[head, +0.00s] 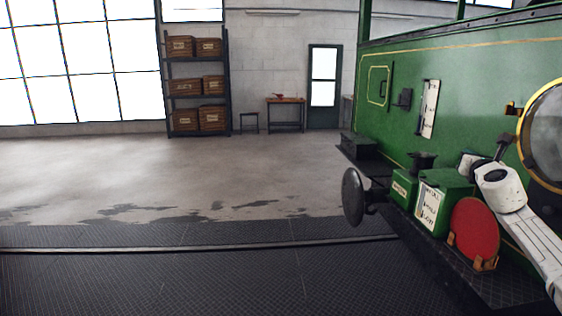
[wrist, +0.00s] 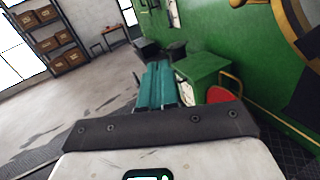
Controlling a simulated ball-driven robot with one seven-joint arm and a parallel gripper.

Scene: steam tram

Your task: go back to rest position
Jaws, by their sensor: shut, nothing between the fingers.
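My gripper (wrist: 160,72) shows in the wrist view as two teal fingers lying side by side, shut with nothing between them. In the head view my white arm reaches in from the lower right, and its end is above the green box (head: 458,182) with a white lettered panel, on the front of the green steam tram (head: 460,75). The fingers are hard to make out in the head view. In the wrist view the fingers point past the left side of the green box (wrist: 200,66). I cannot tell how far apart they are.
A red disc (head: 474,229) stands in a bracket beside the box. A black buffer (head: 353,197) sticks out to the left. A shelf rack (head: 228,90) with several crates, a small table (head: 286,100) and a door (head: 323,85) are at the back. The floor at left is clear.

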